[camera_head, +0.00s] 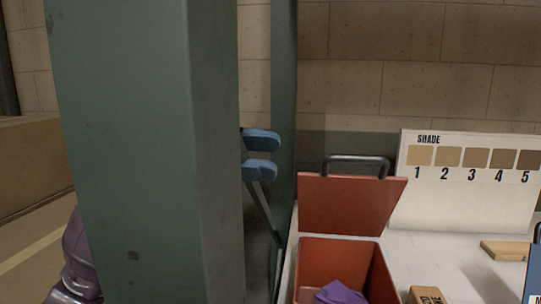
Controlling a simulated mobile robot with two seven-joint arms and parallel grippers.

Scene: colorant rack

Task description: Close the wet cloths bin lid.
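The red bin (382,281) stands at the left end of the white counter, with a crumpled purple cloth (340,293) inside. Its red lid (345,206) is raised, standing up at the bin's back with a black bar handle (357,159) on its top edge. My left gripper (262,155) shows only its two blue fingertips, which stand apart with nothing between them. They are left of the lid and about level with its handle, not touching it. The rest of that gripper is hidden behind a green post. My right gripper is not in view.
The thick green post (140,150) blocks much of the left; a thinner green upright (283,90) stands between fingertips and lid. A shade card (465,205) numbered 1 to 5 stands behind the counter (440,262). A wooden block (504,250), small box (427,295) and blue object (534,275) lie right.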

